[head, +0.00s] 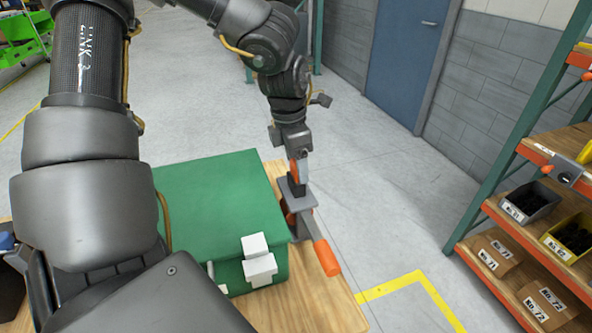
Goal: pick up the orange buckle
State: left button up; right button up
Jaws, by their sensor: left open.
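My left gripper (297,186) points down at the right edge of the green box, directly above a grey clamp-like fixture (301,202). The gripper is open, and an orange part shows right at its fingers; I cannot tell whether it belongs to the gripper or is a separate piece. More orange shows low on the fixture's left side. I cannot tell for sure which orange part is the buckle. My right gripper is not in view.
The green box (215,190) stands on a wooden table (313,302), with white blocks (258,258) at its front. A shelf rack (510,215) with bins and cartons stands at the right. Open grey floor lies between, with yellow tape.

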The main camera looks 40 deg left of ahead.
pick_arm(q)
jog(key=shift+f, duration=0.5)
jog(key=c, duration=1.1)
jog(key=shift+r, duration=0.15)
jog(key=shift+w+r, duration=0.1)
jog(key=shift+r, duration=0.4)
notch_tip(320, 180, up, 27)
jog(key=p, duration=0.4)
jog(key=shift+f+p, duration=0.1)
jog(key=shift+p, duration=0.25)
